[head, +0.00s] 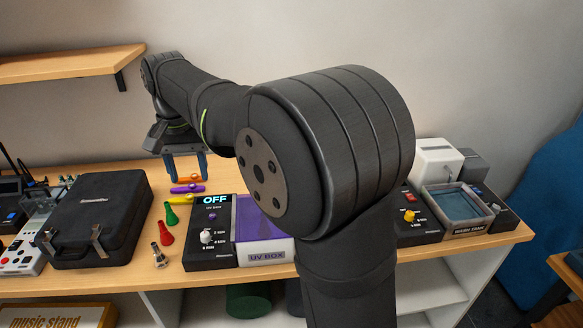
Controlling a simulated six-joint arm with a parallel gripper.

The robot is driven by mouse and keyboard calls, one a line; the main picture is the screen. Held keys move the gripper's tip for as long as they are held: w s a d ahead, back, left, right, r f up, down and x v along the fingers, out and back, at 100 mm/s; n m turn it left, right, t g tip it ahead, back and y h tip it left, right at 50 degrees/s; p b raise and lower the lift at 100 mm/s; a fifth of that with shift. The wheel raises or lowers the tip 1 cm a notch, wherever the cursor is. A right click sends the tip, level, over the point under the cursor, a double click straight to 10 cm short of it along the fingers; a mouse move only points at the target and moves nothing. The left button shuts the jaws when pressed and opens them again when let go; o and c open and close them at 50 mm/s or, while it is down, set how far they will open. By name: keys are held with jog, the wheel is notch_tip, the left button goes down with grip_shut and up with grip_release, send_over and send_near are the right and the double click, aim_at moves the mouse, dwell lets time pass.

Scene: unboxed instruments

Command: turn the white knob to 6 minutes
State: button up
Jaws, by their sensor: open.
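The white knob (206,236) is on the black control panel of the UV box (266,256), near the panel's front. Small minute marks stand beside and below the knob, too small to read surely, and I cannot tell its pointer's direction. The panel's display (212,200) reads OFF. My gripper (188,180) points down with its two fingers apart and empty. It is behind and a little left of the panel, near the coloured instruments, and away from the knob. My arm hides the right part of the UV box.
Purple (187,189), green (171,215) and red (167,237) small instruments and a metal piece (159,256) lie or stand left of the panel. A black case (101,217) is further left. The wash tank (468,231) and its yellow-knob panel (409,215) are at right.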

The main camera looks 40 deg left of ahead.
aim_at(204, 234)
jog(key=n, duration=0.7)
jog(key=shift+d+f, duration=0.1)
jog(key=shift+f, duration=0.1)
jog(key=shift+c, duration=0.2)
notch_tip(204, 234, down, 18)
jog(key=n, duration=2.1)
jog(key=shift+f, duration=0.2)
grip_shut()
